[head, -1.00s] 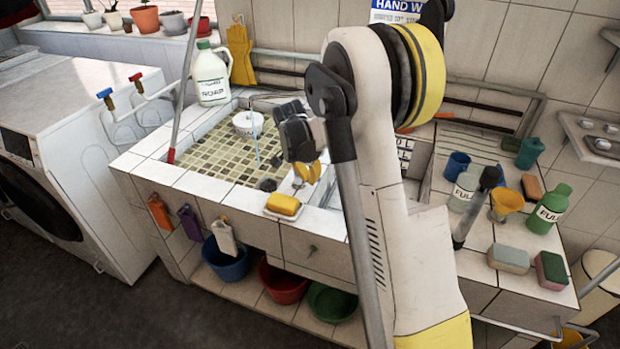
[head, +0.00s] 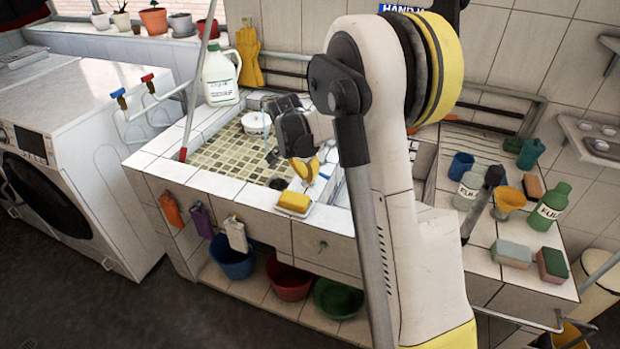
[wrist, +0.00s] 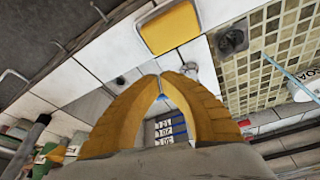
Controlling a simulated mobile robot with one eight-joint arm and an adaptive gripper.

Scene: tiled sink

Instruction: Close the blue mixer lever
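My gripper (head: 306,170) has yellow fingers and hangs over the front right part of the tiled sink (head: 228,160). In the wrist view my gripper (wrist: 158,76) has its fingertips together, with an arch-shaped gap behind them and nothing visibly held. I cannot tell for certain which is the mixer lever. The mixer body is mostly hidden by my gripper and arm in the head view. A thin water stream (head: 267,146) runs into the sink.
A yellow sponge (head: 294,202) lies on the sink's front edge; it also shows in the wrist view (wrist: 170,26). A white pot (head: 256,124) stands in the sink. Blue (head: 117,93) and red (head: 147,78) pipe valves are at left. Bottles and sponges crowd the right counter.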

